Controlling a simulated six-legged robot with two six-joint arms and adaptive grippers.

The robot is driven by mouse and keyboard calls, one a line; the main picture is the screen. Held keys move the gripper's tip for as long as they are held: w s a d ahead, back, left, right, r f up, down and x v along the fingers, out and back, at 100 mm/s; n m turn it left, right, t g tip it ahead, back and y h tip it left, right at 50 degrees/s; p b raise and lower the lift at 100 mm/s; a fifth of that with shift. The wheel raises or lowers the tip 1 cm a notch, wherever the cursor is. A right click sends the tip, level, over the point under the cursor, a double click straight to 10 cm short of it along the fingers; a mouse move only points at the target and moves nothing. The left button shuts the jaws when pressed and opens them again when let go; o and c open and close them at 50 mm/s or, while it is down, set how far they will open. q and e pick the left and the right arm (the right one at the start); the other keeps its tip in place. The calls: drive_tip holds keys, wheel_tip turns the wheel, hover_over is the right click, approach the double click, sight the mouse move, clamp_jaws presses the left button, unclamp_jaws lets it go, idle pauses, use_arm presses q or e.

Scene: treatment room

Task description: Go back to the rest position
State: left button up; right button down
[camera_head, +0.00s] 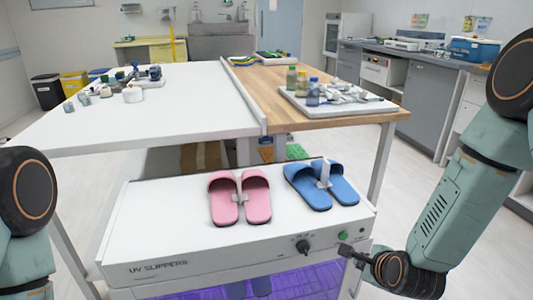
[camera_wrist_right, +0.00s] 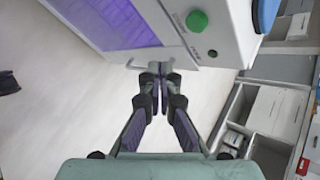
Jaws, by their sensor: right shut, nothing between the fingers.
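My right gripper (camera_head: 352,252) is shut and empty, in front of the right end of the UV slippers cabinet (camera_head: 150,240). In the right wrist view its fingertips (camera_wrist_right: 158,78) are together, close to a pale handle (camera_wrist_right: 180,67) along the cabinet's edge. I cannot tell whether they touch it. My left arm shows at the left edge of the head view, but its gripper is out of the picture.
Pink slippers (camera_head: 256,197) and blue slippers (camera_head: 340,190) lie on the cabinet top. Slippers also show behind its purple-lit front (camera_head: 300,285). A white table (camera_head: 150,115) and a wooden table (camera_head: 270,95) stand behind. Open floor (camera_head: 420,175) lies to the right.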

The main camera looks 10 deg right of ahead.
drive_tip(key=s+a+f+n+g+p, duration=0.1)
drive_tip(key=s+a+f+n+g, duration=0.1)
drive_tip(key=s+n, duration=0.6)
drive_tip(key=s+a+f+n+g+p, duration=0.2)
drive_tip(key=s+a+f+n+g, duration=0.1)
drive_tip(key=s+n, duration=0.5)
drive_tip(key=s+a+f+n+g+y+p, duration=0.1)
drive_tip(key=s+a+f+n+g, duration=0.1)
drive_tip(key=s+n, duration=0.6)
drive_tip(key=s+a+g, duration=0.1)
drive_tip(key=s+g, duration=0.1)
drive_tip(key=s, duration=0.3)
drive_tip(key=shift+s+f+n+p, duration=0.3)
drive_tip(key=shift+s+p, duration=0.05)
idle(4.8)
